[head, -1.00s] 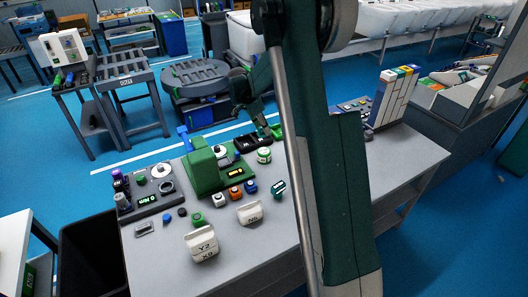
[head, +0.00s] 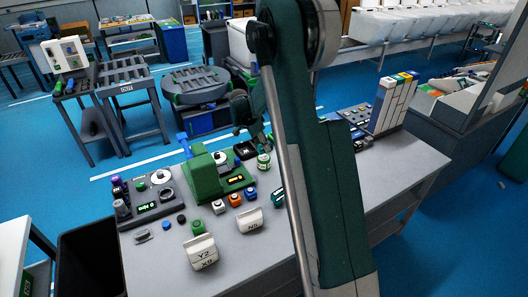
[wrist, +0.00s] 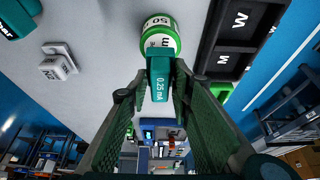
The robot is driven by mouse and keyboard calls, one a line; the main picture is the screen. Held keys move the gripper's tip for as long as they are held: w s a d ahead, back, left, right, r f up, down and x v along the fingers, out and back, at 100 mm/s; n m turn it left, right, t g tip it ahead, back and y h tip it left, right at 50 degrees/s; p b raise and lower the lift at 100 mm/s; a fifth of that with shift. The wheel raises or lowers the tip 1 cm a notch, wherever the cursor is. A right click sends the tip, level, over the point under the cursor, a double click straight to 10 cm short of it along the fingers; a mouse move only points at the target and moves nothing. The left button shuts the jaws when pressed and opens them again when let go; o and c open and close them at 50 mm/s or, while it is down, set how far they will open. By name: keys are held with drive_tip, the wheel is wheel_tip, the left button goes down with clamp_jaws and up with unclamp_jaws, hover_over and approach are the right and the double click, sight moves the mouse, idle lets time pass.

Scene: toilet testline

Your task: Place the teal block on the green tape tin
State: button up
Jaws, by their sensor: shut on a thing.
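The green tape tin (wrist: 160,36), with a white label, is right beyond the block's far end. The block overlaps the tin's edge in the picture; I cannot tell whether they touch. In the head view the tin (head: 263,163) stands on the grey table, with my gripper (head: 259,143) just above it. The block is not clearly seen in that view.
A black tray marked "M" and "W" (wrist: 235,35) lies close beside the tin. A green machine (head: 204,178) stands to the left. Another teal item (head: 278,197) and white blocks (head: 201,251) lie nearer on the grey table (head: 265,250).

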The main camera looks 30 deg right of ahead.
sight(264, 151)
drive_tip(key=shift+f, duration=1.85)
drive_tip(key=shift+f+b, duration=0.25)
drive_tip(key=shift+b, duration=0.05)
drive_tip(key=o, duration=0.9)
drive_tip(key=shift+r, duration=0.1)
drive_tip(key=shift+r, duration=0.1)
drive_tip(key=p+v, duration=0.1)
drive_tip(key=v, duration=1.1)
drive_tip(key=shift+a, duration=0.1)
